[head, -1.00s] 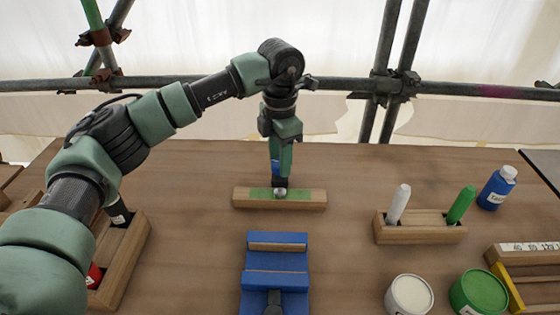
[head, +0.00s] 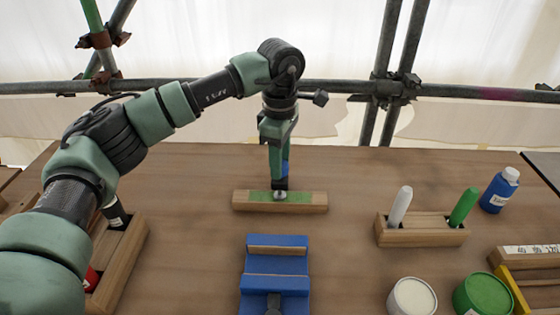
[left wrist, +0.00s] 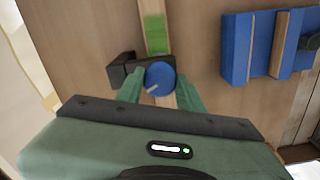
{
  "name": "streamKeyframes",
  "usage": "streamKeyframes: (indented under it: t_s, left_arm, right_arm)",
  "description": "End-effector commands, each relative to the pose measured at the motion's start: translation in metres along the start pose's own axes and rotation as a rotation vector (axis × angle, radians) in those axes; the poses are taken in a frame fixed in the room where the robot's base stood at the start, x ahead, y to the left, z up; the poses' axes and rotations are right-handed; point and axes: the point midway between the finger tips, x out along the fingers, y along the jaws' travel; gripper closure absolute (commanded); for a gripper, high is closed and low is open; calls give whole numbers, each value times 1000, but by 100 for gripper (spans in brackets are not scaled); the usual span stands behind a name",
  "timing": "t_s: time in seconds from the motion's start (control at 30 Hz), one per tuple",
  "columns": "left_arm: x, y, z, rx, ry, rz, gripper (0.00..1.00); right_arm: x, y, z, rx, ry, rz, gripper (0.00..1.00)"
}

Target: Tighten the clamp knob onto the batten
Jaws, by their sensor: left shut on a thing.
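The wooden batten (head: 315,201) with a green band lies across the middle of the table. A small dark clamp (head: 281,184) sits at the green band, with a silvery round end low on it; the dark clamp body (left wrist: 120,72) shows left of the knob in the left wrist view. My left gripper (head: 280,175) points down over the batten. Its fingers are shut on the round blue clamp knob (left wrist: 160,77), which bears a pale mark. In the head view the knob is mostly hidden behind the gripper. My right gripper is not in view.
A blue vise-like fixture (head: 258,265) stands in front of the batten. A wooden rack (head: 400,238) with a white and a green marker, a blue bottle (head: 497,192) and two tubs (head: 411,297) are at right. A wooden box (head: 124,262) is at left.

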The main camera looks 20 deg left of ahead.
Motion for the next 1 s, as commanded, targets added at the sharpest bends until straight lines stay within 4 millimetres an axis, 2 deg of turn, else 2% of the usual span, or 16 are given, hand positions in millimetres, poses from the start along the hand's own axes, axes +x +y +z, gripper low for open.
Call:
streamKeyframes:
  t_s: [0.3,0.7,0.73,0.8,1.0]
  left_arm:
    - [-1,1,0,74,-1,3,100]
    - [-1,1,0,80,-1,3,100]
    - [-1,1,0,80,-1,3,60]
    - [-1,1,0,80,-1,3,41]
    - [-1,0,0,80,-1,1,41]
  right_arm:
    - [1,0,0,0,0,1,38]
    - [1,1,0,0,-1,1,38]
    - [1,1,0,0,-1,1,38]
    - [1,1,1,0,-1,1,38]
    - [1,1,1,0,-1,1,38]
